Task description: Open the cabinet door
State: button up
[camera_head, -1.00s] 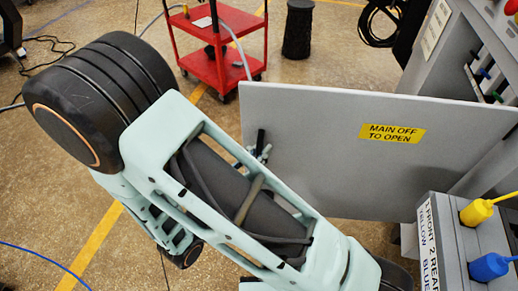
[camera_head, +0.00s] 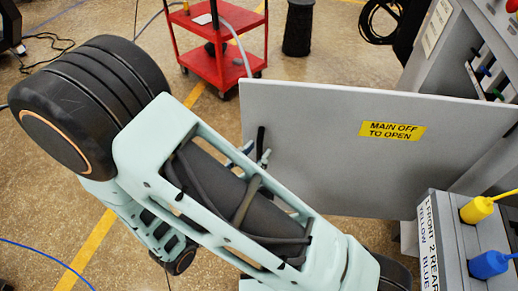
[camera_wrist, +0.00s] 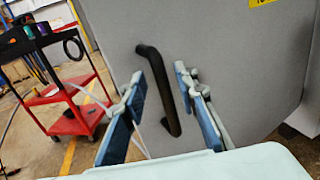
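The grey cabinet door (camera_head: 310,165) stands swung out from the cabinet, with a yellow "MAIN OFF TO OPEN" label (camera_head: 392,131). Its black bar handle (camera_head: 261,139) is near the door's free left edge, and shows whole in the wrist view (camera_wrist: 157,85). My gripper (camera_head: 255,154) is at the handle in the head view, partly hidden by my arm. In the wrist view my gripper (camera_wrist: 160,82) is open, its blue-padded fingers apart on either side of the handle. Gaps show between both fingers and the bar, so it is not clamped.
The grey cabinet (camera_head: 470,75) stands at right. A grey box with yellow and blue plugs (camera_head: 465,240) is at lower right. A red cart (camera_head: 220,62) and a black bin (camera_head: 298,28) stand behind the door. Open floor lies left of the door.

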jog(key=v, duration=1)
